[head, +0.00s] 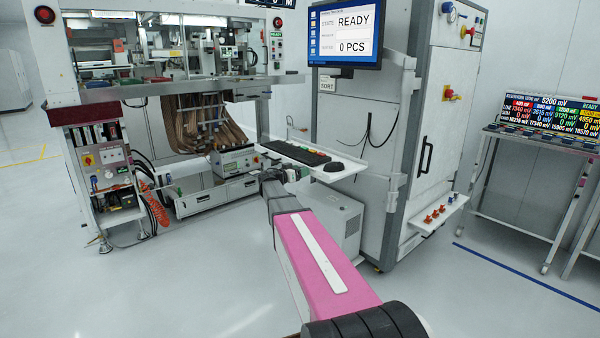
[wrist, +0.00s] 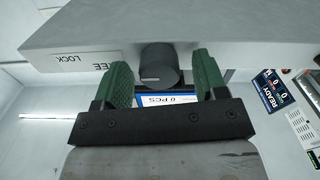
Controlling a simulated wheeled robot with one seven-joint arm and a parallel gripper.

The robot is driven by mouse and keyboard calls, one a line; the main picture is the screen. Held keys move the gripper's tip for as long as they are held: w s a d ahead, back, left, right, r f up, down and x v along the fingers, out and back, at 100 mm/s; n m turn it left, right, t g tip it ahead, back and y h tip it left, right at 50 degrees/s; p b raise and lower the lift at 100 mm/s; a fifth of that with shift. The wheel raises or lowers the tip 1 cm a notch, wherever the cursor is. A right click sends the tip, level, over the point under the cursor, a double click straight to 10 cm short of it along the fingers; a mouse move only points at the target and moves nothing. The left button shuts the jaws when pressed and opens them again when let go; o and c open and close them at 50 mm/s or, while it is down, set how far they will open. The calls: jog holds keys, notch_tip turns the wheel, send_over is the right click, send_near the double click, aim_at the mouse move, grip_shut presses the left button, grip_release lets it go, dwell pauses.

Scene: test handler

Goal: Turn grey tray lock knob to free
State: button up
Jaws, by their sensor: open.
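The dark grey round knob (wrist: 158,66) sits under the edge of a grey panel (wrist: 200,25) in the wrist view. A short light line shows on its face, toward the left. A white label (wrist: 76,61) left of the knob reads LOCK and FREE, the latter partly covered by a finger. My gripper (wrist: 160,68) is open, with one green finger on each side of the knob. Gaps show between both fingers and the knob.
A grey cabinet (head: 435,120) stands to the right. The floor in front is clear.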

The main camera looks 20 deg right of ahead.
jog(key=shift+d, duration=0.15)
jog(key=c, duration=0.9)
jog(key=shift+c, duration=0.2)
jog(key=shift+n, duration=0.4)
jog(key=n, duration=1.7)
jog(key=shift+f, duration=0.1)
